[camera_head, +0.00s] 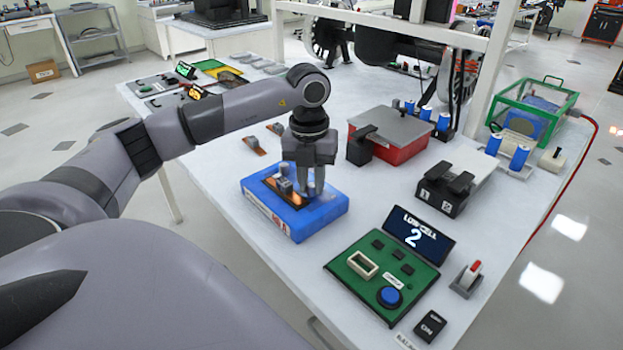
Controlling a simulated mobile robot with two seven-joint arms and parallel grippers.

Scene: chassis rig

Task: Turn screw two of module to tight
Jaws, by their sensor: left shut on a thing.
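The blue module (318,217) lies flat on the white table, with an orange strip on top and red lettering on its front side. One grey screw (285,185) stands on the strip, just left of my gripper. My left gripper (312,190) points straight down over the module's top, right of that screw. Its fingers are shut on a screw that they mostly hide. I cannot make out this screw's number or how far it is turned. My right gripper is out of view.
A green board (345,268) with a blue button and a display reading "LOW CELL 2" is in front. A red box (400,150) with a grey lid and a black two-switch block (443,195) stand to the right. Small orange strips (254,146) lie behind the module.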

